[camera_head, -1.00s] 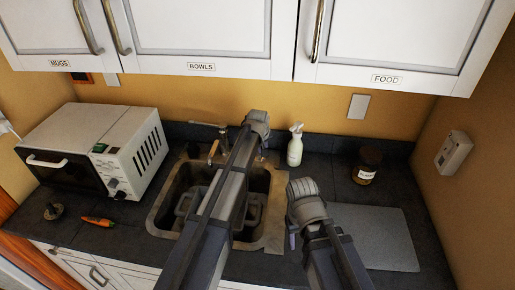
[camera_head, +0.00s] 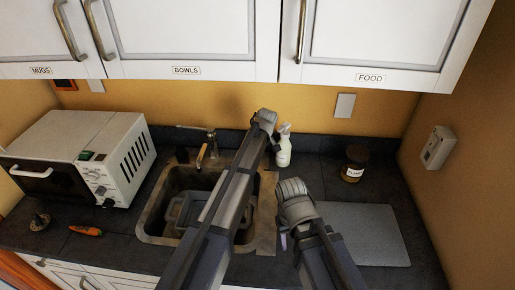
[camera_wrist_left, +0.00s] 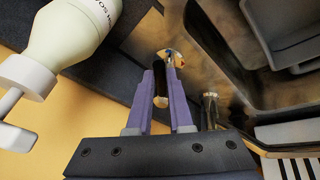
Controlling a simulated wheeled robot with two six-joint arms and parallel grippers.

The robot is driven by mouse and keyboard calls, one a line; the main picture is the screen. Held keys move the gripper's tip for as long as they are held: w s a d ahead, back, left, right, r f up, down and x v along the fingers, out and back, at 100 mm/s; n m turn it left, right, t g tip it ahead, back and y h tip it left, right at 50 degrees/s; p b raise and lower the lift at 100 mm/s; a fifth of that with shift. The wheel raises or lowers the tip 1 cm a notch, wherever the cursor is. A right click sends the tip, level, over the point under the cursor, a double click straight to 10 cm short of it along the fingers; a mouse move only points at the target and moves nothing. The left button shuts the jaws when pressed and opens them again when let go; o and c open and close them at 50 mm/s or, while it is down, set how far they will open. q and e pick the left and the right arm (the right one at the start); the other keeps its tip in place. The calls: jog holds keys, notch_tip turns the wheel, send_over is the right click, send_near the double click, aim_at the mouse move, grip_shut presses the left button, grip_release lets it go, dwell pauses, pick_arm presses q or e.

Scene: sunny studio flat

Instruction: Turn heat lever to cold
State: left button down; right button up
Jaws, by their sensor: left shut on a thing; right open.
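The sink tap (camera_head: 203,155) stands behind the sink in the head view. In the left wrist view, a small metal lever with a red and blue mark (camera_wrist_left: 173,57) shows at my left fingertips. My left gripper (camera_wrist_left: 163,78) is shut on this lever, with part of it between the purple fingers. In the head view my left arm reaches over the sink to its back right, and hides the lever. My right gripper (camera_head: 284,241) is open and empty, low at the sink's right edge; its fingers are mostly hidden by its own wrist.
A grey tub (camera_head: 190,213) sits in the sink (camera_head: 152,213). A microwave (camera_head: 95,150), carrot (camera_head: 86,231), jar (camera_head: 354,165) and grey board (camera_head: 365,235) are on the counter.

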pick_arm(q)
jog(key=c, duration=0.8)
grip_release()
jog(key=shift+c, duration=0.2)
jog(key=p+v, duration=0.7)
jog(key=v, duration=0.1)
jog(key=shift+f, duration=0.1)
